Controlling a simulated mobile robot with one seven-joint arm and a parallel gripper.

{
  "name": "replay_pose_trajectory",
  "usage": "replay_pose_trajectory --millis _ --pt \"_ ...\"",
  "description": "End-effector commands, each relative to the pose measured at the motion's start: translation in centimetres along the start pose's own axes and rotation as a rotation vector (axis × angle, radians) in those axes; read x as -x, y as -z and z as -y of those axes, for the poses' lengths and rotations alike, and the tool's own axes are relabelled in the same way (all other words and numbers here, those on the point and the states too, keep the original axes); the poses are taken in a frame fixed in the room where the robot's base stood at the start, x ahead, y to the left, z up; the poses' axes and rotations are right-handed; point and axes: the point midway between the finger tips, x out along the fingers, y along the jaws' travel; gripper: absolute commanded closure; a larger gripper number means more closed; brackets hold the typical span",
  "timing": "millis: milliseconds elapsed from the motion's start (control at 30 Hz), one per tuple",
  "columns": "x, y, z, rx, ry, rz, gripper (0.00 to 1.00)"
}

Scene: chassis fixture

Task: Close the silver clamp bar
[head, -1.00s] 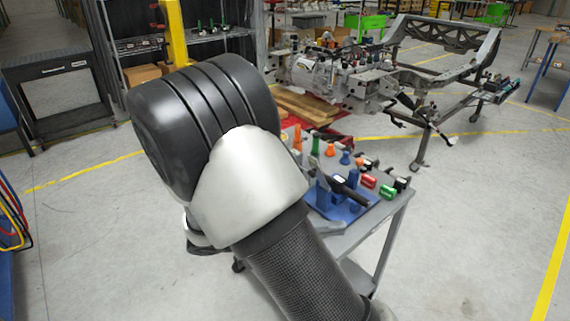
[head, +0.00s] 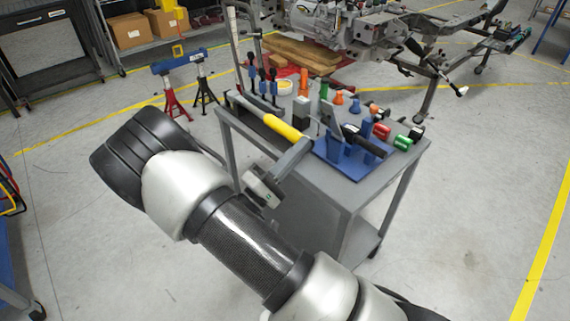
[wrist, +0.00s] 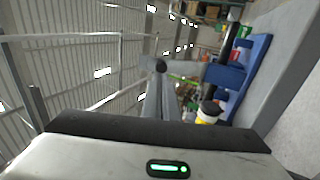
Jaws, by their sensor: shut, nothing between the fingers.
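The silver clamp bar (head: 331,113) stands raised, close to upright, on the blue fixture (head: 345,160) on the grey cart. It also appears in the wrist view (wrist: 188,70), projecting from the blue block with a dark tip at its end. A black lever handle (head: 366,143) lies beside it, above the blue base. My gripper (head: 304,146) is shut and empty at the left side of the fixture. In the wrist view the closed grey fingers (wrist: 166,98) point toward the bar's dark tip. I cannot tell whether they touch it.
A yellow-handled tool (head: 278,122) lies on the grey cart (head: 330,190), left of the fixture. Red and green parts (head: 402,143) lie at its right. Orange pieces (head: 325,90) stand behind. A metal chassis (head: 345,30) stands beyond. The floor right of the cart is clear.

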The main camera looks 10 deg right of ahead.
Motion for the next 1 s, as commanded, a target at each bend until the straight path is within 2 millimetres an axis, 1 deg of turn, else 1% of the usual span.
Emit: replay_pose_trajectory --millis 33,100,200,333,500,800,1000 --pt "-1.1 -0.1 0.0 0.001 0.0 0.004 1.0" --pt "-2.4 -0.1 0.0 0.001 0.0 0.004 1.0" --pt "-3.8 -0.1 0.1 0.002 0.001 0.003 1.0" --pt "-5.0 -0.1 0.0 0.002 0.001 0.002 1.0" --pt "-5.5 -0.1 0.0 0.002 0.001 0.0 1.0" --pt "-5.5 0.0 0.0 0.002 0.003 0.0 1.0" --pt "-5.5 0.2 -0.7 0.0 0.034 0.001 1.0"
